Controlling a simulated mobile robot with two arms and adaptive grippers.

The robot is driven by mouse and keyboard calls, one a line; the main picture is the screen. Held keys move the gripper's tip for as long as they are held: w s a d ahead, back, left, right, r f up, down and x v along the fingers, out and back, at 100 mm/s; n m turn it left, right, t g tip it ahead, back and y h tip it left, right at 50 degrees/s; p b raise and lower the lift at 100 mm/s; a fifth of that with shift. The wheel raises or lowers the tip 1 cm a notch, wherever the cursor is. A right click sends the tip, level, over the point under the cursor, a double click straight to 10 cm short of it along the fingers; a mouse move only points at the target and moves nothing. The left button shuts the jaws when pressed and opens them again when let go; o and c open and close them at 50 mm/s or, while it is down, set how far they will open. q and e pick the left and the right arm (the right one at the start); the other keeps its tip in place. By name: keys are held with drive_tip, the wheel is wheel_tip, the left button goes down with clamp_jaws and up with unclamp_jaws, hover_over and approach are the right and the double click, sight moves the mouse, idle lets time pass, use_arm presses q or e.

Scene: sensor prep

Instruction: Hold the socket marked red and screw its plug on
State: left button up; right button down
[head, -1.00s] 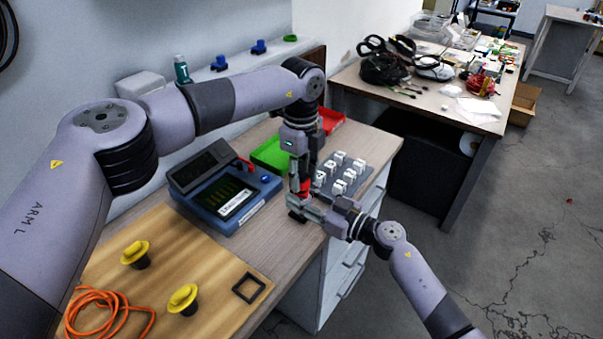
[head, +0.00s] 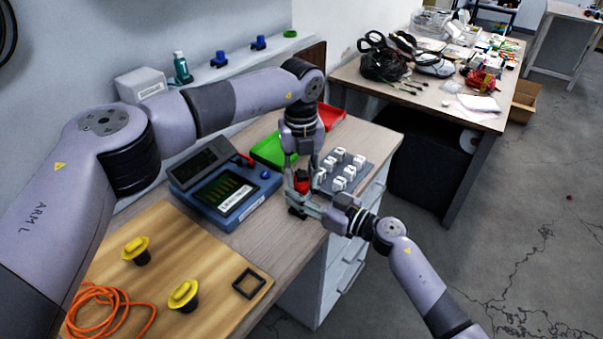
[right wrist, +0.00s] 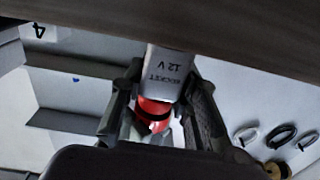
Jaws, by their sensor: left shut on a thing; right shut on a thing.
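The socket marked red (head: 301,187) is upright at the front edge of the bench, its red part showing between my two grippers. My right gripper (head: 309,205) comes from the right and is shut on it. In the right wrist view, red (right wrist: 152,110) shows between dark fingers, beside a silver piece (right wrist: 170,72) lettered 12 V. My left gripper (head: 303,172) points down from above with its fingers around the plug, just over the socket. The fingers mostly hide the plug, and I cannot tell how far it sits on the socket.
A grey block with several white pieces (head: 341,168) stands close right of the grippers. Yellow-capped parts (head: 184,294) and an orange cable (head: 98,298) lie on the wooden board.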

use_arm(q)
drive_tip(key=m, duration=0.7)
drive_tip(key=shift+m, duration=0.4)
drive_tip(key=m, duration=0.5)
drive_tip(key=shift+m, duration=0.3)
drive_tip(key=m, duration=0.5)
drive_tip(key=shift+m, duration=0.4)
drive_tip(key=m, duration=0.5)
drive_tip(key=shift+m, duration=0.3)
drive_tip(key=m, duration=0.5)
drive_tip(key=shift+m, duration=0.4)
drive_tip(key=m, duration=0.3)
drive_tip(key=shift+m, duration=0.4)
drive_tip(key=m, duration=0.5)
drive_tip(key=shift+m, duration=0.4)
drive_tip(key=m, duration=0.4)
drive_tip(key=shift+f+m, duration=0.1)
drive_tip(key=shift+m, duration=0.3)
drive_tip(key=o, duration=0.7)
drive_tip(key=shift+o, duration=0.2)
